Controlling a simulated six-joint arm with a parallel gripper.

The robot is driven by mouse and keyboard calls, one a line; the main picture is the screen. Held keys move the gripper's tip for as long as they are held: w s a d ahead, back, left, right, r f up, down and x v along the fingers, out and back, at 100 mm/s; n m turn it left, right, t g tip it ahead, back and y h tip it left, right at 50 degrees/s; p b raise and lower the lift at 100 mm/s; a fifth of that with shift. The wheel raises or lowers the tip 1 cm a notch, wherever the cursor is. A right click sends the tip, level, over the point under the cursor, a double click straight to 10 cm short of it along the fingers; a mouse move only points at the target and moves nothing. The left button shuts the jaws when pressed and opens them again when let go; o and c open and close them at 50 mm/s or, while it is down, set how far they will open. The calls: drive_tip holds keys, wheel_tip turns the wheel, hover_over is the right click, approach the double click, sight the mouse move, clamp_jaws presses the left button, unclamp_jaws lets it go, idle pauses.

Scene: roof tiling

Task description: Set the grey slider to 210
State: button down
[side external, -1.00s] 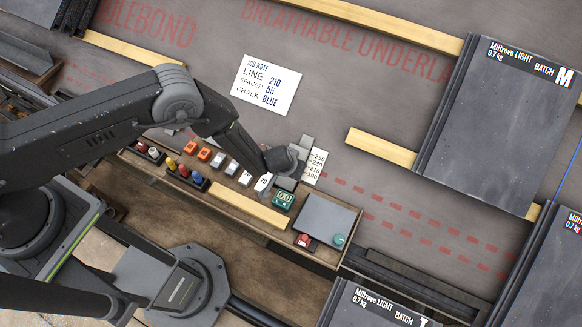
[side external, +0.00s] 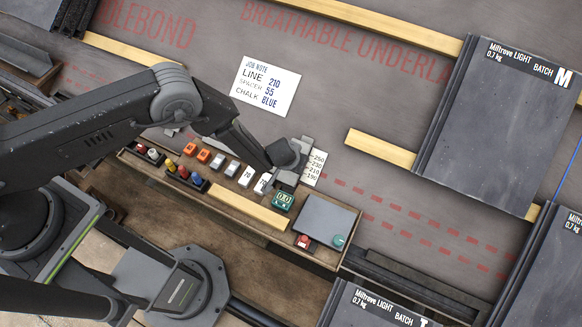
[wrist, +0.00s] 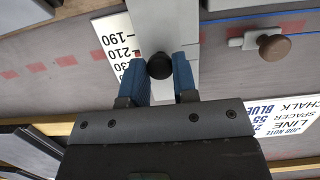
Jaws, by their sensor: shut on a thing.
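My gripper (wrist: 160,80) has its blue fingers closed around the black knob (wrist: 159,66) of the grey slider, on a pale grey track (wrist: 165,25). A white scale card (wrist: 117,48) lies beside the track, with 190, 210 and 230 legible in the wrist view. The knob looks roughly level with the 210–230 part, but the slant view leaves the exact reading unclear. In the side view my gripper (side external: 290,157) hides the knob; the scale card (side external: 316,168) shows to its right. The job note (side external: 265,87) reads LINE 210, SPACER 55, CHALK BLUE.
A wooden tray (side external: 250,207) holds coloured pieces, white blocks and a green display (side external: 283,200). A grey pad (side external: 328,217) is at its right end. A brown round knob (wrist: 273,46) is right in the wrist view. Slates (side external: 500,125) lie to the right.

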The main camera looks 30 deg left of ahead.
drive_tip(key=c, duration=0.9)
unclamp_jaws()
drive_tip(key=v, duration=1.4)
drive_tip(key=shift+w, duration=0.1)
